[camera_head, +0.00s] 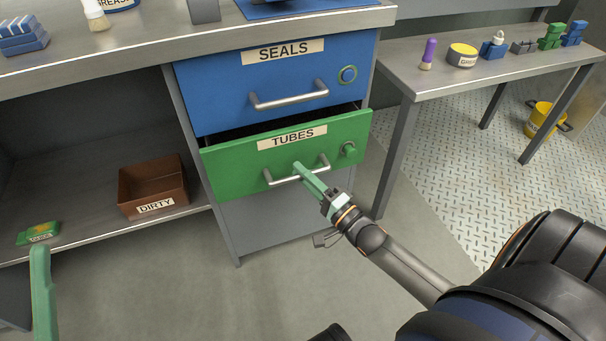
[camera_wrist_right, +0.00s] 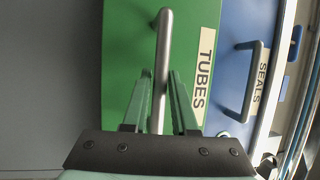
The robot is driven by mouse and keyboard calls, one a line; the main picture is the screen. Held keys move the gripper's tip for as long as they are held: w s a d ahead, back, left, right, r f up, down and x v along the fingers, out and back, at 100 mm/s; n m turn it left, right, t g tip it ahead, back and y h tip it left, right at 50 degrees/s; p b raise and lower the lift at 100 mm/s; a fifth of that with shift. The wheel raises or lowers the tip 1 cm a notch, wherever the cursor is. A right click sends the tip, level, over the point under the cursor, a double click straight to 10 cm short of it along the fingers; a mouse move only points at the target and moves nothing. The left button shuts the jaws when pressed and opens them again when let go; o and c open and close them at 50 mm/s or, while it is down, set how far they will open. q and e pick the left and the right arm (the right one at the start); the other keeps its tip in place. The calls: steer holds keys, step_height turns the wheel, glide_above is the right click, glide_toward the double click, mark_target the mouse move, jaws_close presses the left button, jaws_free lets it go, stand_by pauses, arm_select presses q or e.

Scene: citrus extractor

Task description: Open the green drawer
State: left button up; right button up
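The green drawer (camera_head: 235,168), labelled TUBES, stands a little out from its cabinet, with a dark gap above its front. Its silver handle (camera_head: 283,180) runs across the front. My right gripper (camera_head: 300,170) is at this handle. In the right wrist view, the green drawer (camera_wrist_right: 122,60) fills the middle, and the handle bar (camera_wrist_right: 163,60) passes between the fingers of the right gripper (camera_wrist_right: 162,85), which close in on both sides of it. Of my left gripper, only a green finger (camera_head: 42,295) shows at the lower left, away from the drawer.
The blue SEALS drawer (camera_head: 230,88) above is shut. A brown DIRTY bin (camera_head: 150,183) and a green item (camera_head: 38,233) are on the low shelf at left. A side table (camera_head: 430,85) with several small objects stands at right. The floor before the drawer is clear.

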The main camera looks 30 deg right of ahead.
jaws_close()
stand_by(1.0)
